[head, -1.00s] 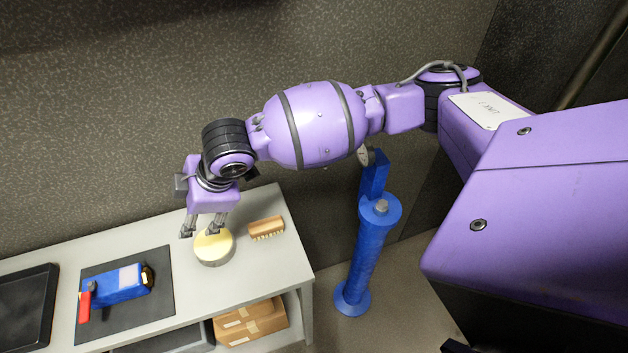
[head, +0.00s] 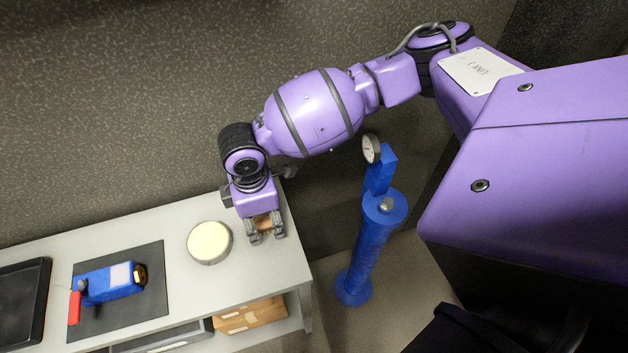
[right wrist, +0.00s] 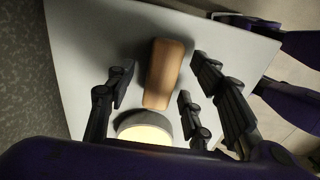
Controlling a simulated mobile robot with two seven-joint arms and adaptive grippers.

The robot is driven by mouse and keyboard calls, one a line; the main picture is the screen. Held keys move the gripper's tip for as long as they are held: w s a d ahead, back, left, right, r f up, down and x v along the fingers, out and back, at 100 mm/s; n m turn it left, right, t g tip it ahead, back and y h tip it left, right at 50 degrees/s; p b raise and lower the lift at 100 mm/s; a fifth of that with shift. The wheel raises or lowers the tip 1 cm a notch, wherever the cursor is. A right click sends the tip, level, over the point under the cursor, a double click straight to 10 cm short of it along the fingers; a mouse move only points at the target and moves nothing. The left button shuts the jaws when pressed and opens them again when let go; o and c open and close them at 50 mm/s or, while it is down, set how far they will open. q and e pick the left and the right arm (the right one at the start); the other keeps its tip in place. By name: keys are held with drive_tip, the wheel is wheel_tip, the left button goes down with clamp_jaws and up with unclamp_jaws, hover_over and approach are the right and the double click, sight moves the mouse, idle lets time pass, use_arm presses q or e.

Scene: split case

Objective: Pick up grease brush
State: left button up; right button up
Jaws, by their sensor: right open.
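The grease brush (right wrist: 164,74) has a tan wooden back. In the right wrist view it lies on the table between the spread fingers of my right gripper (right wrist: 158,88), with a gap on both sides. In the head view my right gripper (head: 265,237) is over the brush (head: 264,222), at the right end of the table, and hides most of it. The right gripper is open and points down. The brush's bristles are hidden. My left gripper is in neither view.
A round pale-topped tin (head: 209,242) stands just left of the brush. A blue tool (head: 108,285) lies on a dark mat (head: 150,256), with a black tray (head: 22,305) further left. A blue post (head: 368,250) with a gauge stands right of the table (head: 190,290).

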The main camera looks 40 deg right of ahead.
drive_tip(key=shift+s+f, duration=0.15)
drive_tip(key=shift+f, duration=0.65)
drive_tip(key=shift+r, duration=0.1)
clamp_jaws()
drive_tip(key=shift+a+r, duration=0.1)
drive_tip(key=shift+r, duration=0.5)
wheel_tip(320, 180, up, 3)
drive_tip(key=shift+a+f, duration=0.1)
drive_tip(key=shift+f, duration=0.1)
drive_tip(key=s+a+r+p, duration=0.1)
drive_tip(key=s+a+r, duration=0.6)
drive_tip(key=s, duration=0.5)
wheel_tip(320, 180, up, 2)
drive_tip(key=shift+r+p, duration=0.1)
drive_tip(key=shift+p, duration=0.3)
